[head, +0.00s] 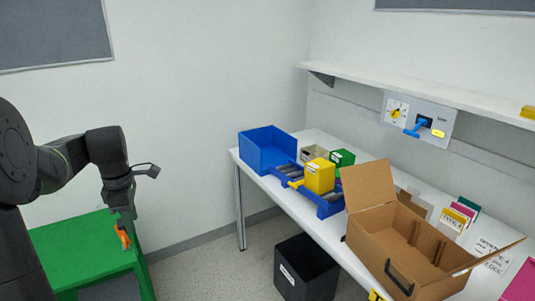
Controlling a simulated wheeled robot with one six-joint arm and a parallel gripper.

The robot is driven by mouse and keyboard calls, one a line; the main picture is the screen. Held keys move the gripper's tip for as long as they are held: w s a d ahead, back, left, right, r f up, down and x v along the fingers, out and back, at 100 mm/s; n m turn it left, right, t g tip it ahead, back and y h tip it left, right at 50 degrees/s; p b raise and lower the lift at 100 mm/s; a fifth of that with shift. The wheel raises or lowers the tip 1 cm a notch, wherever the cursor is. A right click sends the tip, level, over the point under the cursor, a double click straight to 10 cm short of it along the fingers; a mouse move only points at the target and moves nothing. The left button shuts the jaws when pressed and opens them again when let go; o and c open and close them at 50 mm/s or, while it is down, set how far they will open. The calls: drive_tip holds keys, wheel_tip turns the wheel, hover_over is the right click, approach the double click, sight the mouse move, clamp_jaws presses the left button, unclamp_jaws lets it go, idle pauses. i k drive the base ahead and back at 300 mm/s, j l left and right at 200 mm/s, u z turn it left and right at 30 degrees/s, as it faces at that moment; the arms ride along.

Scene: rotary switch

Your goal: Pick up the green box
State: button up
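The green box (342,158) is a small box with a pale label on its front. It stands on the white table (330,233), behind and to the right of a yellow box (319,176), which hides part of it. My gripper (124,212) points down at the left, over or in front of the green stand, far from the green box. Its fingers are too small and dark to tell whether they are open or shut. An orange object (122,237) shows just below it; I cannot tell whether they touch.
A blue bin (262,150) and a blue roller tray (330,207) are near the green box. An open cardboard box (385,237) stands to its right. A shelf (420,90) runs above the table. A black bin (305,268) is on the floor. A green stand (75,245) is at left.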

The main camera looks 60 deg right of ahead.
sight(342, 158)
drive_tip(key=i+l+u, duration=0.15)
drive_tip(key=l+u, duration=0.2)
drive_tip(key=l, duration=0.3)
drive_tip(key=l+u, duration=0.35)
drive_tip(key=l, duration=0.3)
drive_tip(key=l+u, duration=0.35)
drive_tip(key=l, duration=0.3)
drive_tip(key=l+z, duration=0.15)
drive_tip(key=l, duration=0.25)
drive_tip(key=i+l+z, duration=0.2)
drive_tip(key=l, duration=0.2)
drive_tip(key=l+z, duration=0.15)
drive_tip(key=l, duration=0.3)
drive_tip(key=l+z, duration=0.1)
drive_tip(key=z, duration=0.35)
drive_tip(key=l+z, duration=0.1)
drive_tip(key=z, duration=0.35)
drive_tip(key=l+z, duration=0.1)
drive_tip(key=z, duration=0.4)
drive_tip(key=i+z, duration=0.1)
drive_tip(key=z, duration=0.35)
drive_tip(key=l+z, duration=0.1)
drive_tip(key=z, duration=0.35)
drive_tip(key=i+z, duration=0.1)
drive_tip(key=z, duration=0.35)
drive_tip(key=i+z, duration=0.1)
drive_tip(key=z, duration=0.4)
